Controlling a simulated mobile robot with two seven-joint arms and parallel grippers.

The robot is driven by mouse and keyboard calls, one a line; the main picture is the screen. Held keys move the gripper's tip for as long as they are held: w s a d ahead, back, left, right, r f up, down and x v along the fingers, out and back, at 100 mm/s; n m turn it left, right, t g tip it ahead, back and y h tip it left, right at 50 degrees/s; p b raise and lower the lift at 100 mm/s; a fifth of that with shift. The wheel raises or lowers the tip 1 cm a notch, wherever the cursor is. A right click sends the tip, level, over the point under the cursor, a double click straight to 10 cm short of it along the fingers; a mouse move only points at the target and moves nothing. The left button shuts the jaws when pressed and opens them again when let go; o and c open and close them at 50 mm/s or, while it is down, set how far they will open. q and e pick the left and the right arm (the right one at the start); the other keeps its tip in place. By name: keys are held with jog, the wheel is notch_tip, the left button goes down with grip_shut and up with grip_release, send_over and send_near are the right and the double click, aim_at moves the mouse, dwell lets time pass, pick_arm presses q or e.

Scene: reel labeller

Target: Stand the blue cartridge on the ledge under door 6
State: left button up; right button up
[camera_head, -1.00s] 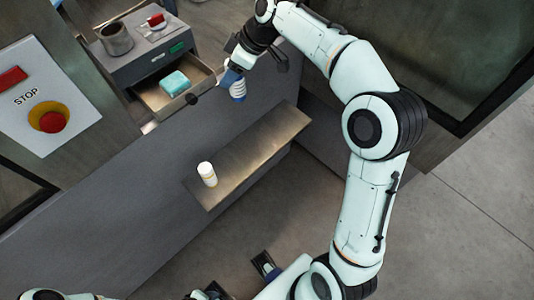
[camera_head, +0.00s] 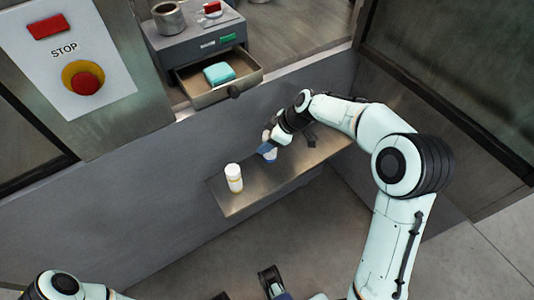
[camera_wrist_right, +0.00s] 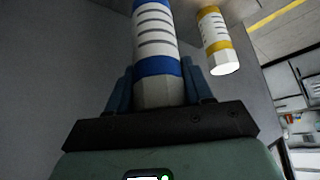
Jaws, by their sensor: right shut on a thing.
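The blue cartridge, white with blue bands (camera_wrist_right: 155,35), is between the two fingers of my right gripper (camera_wrist_right: 160,88), which is shut on it. In the head view the cartridge (camera_head: 270,154) is upright at the ledge (camera_head: 232,207), partly hidden by my right gripper (camera_head: 268,146). I cannot tell whether its base touches the ledge. A white cartridge with yellow bands (camera_head: 234,178) stands on the ledge to its left; it also shows in the right wrist view (camera_wrist_right: 216,40). My left gripper (camera_head: 246,288) is at the bottom edge, partly cut off, its fingers apart. No door number is readable.
Above the ledge, a grey cabinet (camera_head: 190,52) has an open drawer (camera_head: 215,92) with a teal block (camera_head: 219,73) inside. A grey cup (camera_head: 168,18) stands on top. A STOP panel (camera_head: 50,95) with a red button (camera_head: 84,80) is at upper left. The ledge's right part is free.

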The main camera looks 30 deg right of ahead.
jog(key=shift+f+b, duration=0.4)
jog(key=shift+f, duration=2.85)
jog(key=shift+f, duration=0.1)
jog(key=o, duration=0.8)
jog(key=shift+f, duration=0.1)
jog(key=shift+c, duration=0.2)
jog(key=o, duration=0.4)
jog(key=shift+d+r, duration=0.1)
jog(key=shift+r, duration=0.35)
jog(key=p+v, duration=0.1)
jog(key=v, duration=1)
jog(key=shift+s+r, duration=0.15)
jog(key=shift+s, duration=0.05)
